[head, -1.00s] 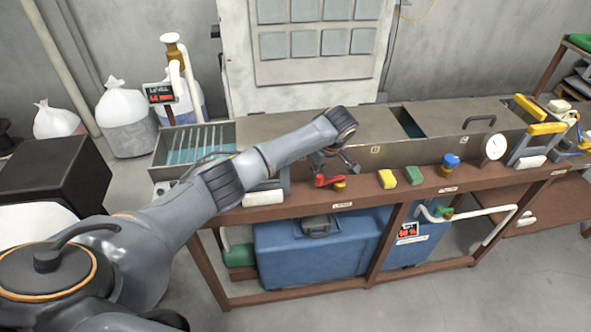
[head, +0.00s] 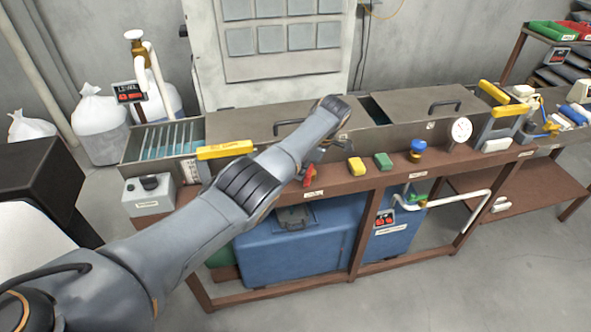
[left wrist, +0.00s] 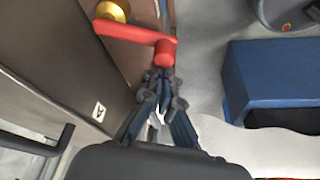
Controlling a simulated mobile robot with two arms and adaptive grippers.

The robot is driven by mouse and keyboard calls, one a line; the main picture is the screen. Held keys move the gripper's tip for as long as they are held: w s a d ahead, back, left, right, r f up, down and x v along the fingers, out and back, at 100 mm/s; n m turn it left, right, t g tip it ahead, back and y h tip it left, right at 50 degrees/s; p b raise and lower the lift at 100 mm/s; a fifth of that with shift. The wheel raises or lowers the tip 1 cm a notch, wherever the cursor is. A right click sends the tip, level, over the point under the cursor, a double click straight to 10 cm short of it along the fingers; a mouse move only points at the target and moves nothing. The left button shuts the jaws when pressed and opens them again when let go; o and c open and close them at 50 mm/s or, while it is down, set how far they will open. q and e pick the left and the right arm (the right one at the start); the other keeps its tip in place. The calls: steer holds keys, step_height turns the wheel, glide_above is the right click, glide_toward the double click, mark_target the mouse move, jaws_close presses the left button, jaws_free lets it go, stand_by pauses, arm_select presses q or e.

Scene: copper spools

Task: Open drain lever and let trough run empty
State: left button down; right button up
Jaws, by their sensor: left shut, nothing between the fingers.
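The red drain lever (head: 309,183) is at the front of the bench, partly hidden by my left arm in the head view. My left gripper (head: 312,168) is shut and empty. In the left wrist view its fingertips (left wrist: 160,78) are at the lever's free end; contact is unclear. The long metal trough (head: 245,128) shows bluish liquid at its open left end. My right gripper is out of view.
A dial gauge (head: 460,129) stands farther right. A grey box (head: 147,197) sits at the left end. A blue tank (head: 290,248) is under the bench.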

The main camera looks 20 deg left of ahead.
arm_select(q)
steer(key=shift+d, duration=0.85)
steer(key=shift+w+d+b, duration=0.25)
steer(key=shift+d+b, duration=0.15)
steer(key=shift+d, duration=0.3)
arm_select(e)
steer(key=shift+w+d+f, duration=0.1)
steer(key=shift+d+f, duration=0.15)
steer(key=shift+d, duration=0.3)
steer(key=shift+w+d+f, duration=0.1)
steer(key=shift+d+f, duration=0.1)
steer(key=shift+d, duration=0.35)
arm_select(q)
steer(key=shift+d, duration=0.1)
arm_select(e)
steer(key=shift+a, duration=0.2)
